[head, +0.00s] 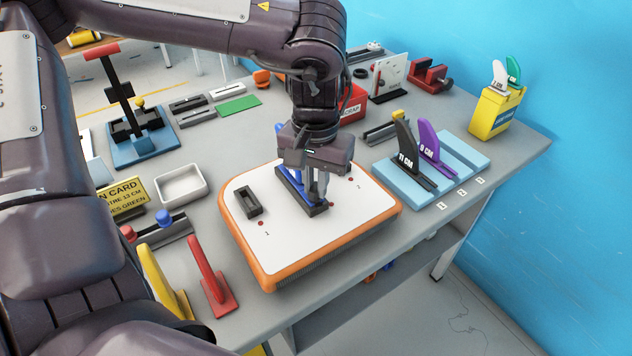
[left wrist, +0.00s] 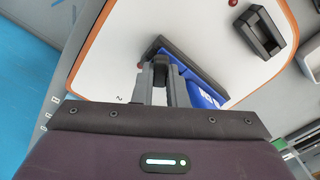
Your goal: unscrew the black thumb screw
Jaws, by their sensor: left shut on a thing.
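My left gripper (head: 317,194) points down at the white board with the orange rim (head: 380,211). In the left wrist view its fingers (left wrist: 166,66) are close together over a black fin box (left wrist: 205,76) that holds a blue fin (left wrist: 205,97). The blue fin (head: 291,178) also shows beside the fingers in the head view. The gripper is shut on a small dark thing at the box, which looks like the black thumb screw; the fingers hide most of it. A second black box (head: 248,201) on the board is empty. My right gripper is out of view.
A black fin (head: 407,147) and a purple fin (head: 430,143) stand in a light blue rack at the right. A white tray (head: 181,184), a red fin (head: 206,273) and a yellow fin (head: 163,285) are left of the board. A yellow bin (head: 493,112) stands far right.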

